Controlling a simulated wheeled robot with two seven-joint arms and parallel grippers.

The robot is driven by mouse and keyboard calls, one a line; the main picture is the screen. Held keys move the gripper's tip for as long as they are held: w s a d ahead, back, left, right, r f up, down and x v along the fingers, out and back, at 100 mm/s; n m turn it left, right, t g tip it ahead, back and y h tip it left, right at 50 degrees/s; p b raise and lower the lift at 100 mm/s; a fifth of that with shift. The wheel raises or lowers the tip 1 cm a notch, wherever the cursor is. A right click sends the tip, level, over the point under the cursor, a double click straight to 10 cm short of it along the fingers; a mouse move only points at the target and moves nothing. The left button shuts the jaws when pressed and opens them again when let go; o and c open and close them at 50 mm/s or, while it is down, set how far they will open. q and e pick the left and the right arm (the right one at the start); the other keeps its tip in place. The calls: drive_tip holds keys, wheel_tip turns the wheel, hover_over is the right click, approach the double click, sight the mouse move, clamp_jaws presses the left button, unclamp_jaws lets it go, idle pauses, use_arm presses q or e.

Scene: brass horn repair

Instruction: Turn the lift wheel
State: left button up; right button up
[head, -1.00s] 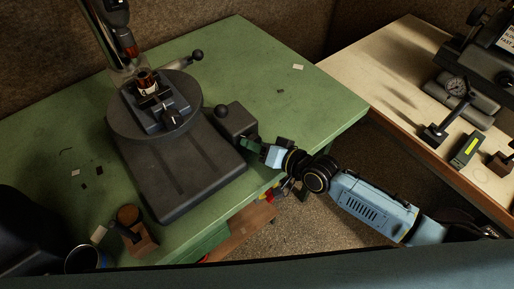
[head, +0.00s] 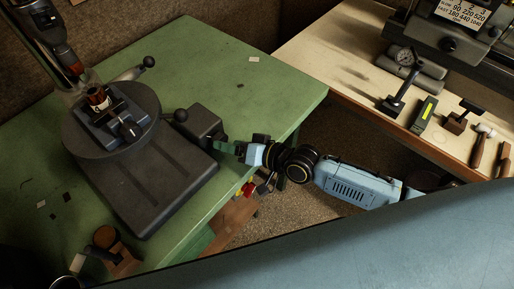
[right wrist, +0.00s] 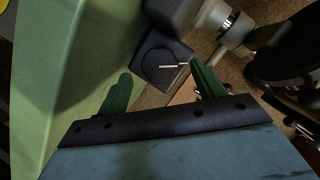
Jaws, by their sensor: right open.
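A dark grey drill-like machine stands on the green bench, with a heavy base (head: 150,190) and a round table (head: 85,135). A dark housing (head: 203,122) with a ball knob (head: 181,115) sits at the base's right side. My right gripper (head: 222,148) is beside that housing, its green fingers open. In the right wrist view the fingers (right wrist: 160,92) are spread apart, with a dark square block (right wrist: 163,60) beyond the gap. It carries a thin dark ring and a pale pin. I cannot tell whether this is the lift wheel, or whether the fingers touch it. My left gripper is out of view.
A pale bench (head: 350,60) on the right holds a dial gauge stand (head: 400,80), a dark box with a yellow label (head: 424,112) and a hammer (head: 480,145). A floor gap separates the benches.

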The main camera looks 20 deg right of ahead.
drive_tip(key=v, duration=1)
drive_tip(key=shift+s+d+r, duration=0.15)
drive_tip(key=shift+d+r, duration=0.05)
drive_tip(key=s+d+f+g+h+b, duration=0.15)
drive_tip(key=d+f+h, duration=0.35)
drive_tip(key=f, duration=0.9)
drive_tip(key=s+d+f+h+b, duration=0.25)
drive_tip(key=d+f, duration=0.45)
drive_tip(key=f, duration=0.7)
drive_tip(key=s+d+f+n+g+h, duration=0.1)
drive_tip(key=s+d+f+g+h, duration=0.25)
drive_tip(key=s+f, duration=0.95)
drive_tip(key=s+a+f+g, duration=0.1)
drive_tip(key=s+f+g, duration=0.1)
drive_tip(key=s, duration=0.6)
drive_tip(key=s+a+f+n+g+b, duration=0.1)
drive_tip(key=s+f, duration=0.3)
drive_tip(key=s, duration=0.4)
drive_tip(key=shift+a+f+n+g+b, duration=0.3)
drive_tip(key=shift+a+g, duration=0.3)
drive_tip(key=shift+a, duration=0.2)
